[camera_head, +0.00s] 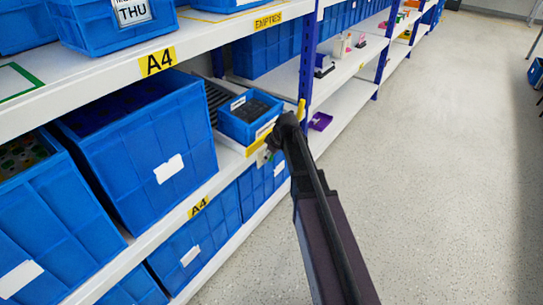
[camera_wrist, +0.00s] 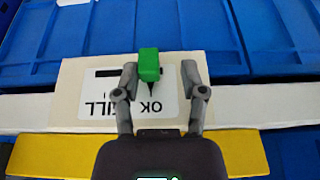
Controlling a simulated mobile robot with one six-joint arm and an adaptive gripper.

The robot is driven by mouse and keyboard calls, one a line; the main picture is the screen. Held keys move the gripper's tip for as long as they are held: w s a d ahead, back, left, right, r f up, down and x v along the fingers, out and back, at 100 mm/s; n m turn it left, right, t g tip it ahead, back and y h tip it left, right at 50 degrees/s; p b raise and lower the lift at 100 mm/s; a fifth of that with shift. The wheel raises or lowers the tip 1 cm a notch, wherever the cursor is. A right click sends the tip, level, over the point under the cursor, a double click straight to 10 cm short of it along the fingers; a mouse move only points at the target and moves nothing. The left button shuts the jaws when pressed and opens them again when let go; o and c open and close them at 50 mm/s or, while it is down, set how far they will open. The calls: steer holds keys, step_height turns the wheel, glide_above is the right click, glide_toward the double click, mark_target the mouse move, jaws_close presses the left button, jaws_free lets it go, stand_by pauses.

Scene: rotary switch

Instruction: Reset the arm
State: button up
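In the wrist view a green switch knob (camera_wrist: 149,66) stands on a cream plate (camera_wrist: 75,92). The plate carries a white label with upside-down lettering that includes "OK", and a black slot. My gripper (camera_wrist: 160,74) is open, with its two grey fingers on either side of the knob. The left finger is very close to the knob, and I cannot tell whether they touch. A clear gap separates the knob from the right finger. In the head view my dark arm reaches to the shelf edge and largely hides the gripper and switch.
Blue bins (camera_head: 138,140) fill the shelves on the left. A small blue bin (camera_head: 249,116) sits just behind my arm's end. A blue shelf post (camera_head: 308,60) rises near it. The speckled floor (camera_head: 430,150) to the right is clear.

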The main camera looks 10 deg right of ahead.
steer(key=shift+d, duration=0.2)
steer(key=shift+w+r, duration=0.1)
steer(key=shift+r, duration=0.05)
steer(key=shift+r+p, duration=0.55)
steer(key=shift+p, duration=0.15)
step_height(320, 180, up, 8)
steer(key=p, duration=0.7)
steer(key=shift+f+p, duration=0.1)
steer(key=shift+p, duration=0.3)
steer(key=shift+r+p, duration=0.45)
